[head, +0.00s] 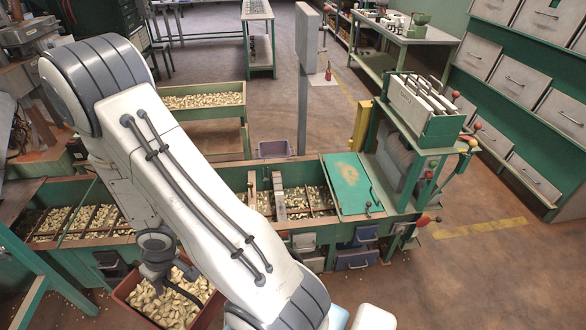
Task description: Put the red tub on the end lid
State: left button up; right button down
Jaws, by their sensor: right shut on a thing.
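The red tub (130,308), filled with pale nuts, is at the bottom left of the head view, in front of the long green hopper bench. My right gripper (168,276) is over the tub's back left part and shut on it. Its fingertips are hard to make out. The end lid (345,184) is a flat green panel with a worn tan patch at the bench's right end. It is closed and its top is bare. My right arm hides the tub's right side and the middle of the bench. My left gripper is not in view.
Open hopper bins with nuts (305,198) lie left of the lid. A green stand with a grey file box (425,105) rises just right of it. A grey post (304,90) stands behind the bench. Floor is clear at the right.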

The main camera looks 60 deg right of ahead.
aim_at(348, 174)
jog(key=u, duration=0.55)
jog(key=k, duration=1.55)
jog(key=z, duration=2.1)
jog(key=i, duration=0.1)
jog(key=u, duration=0.05)
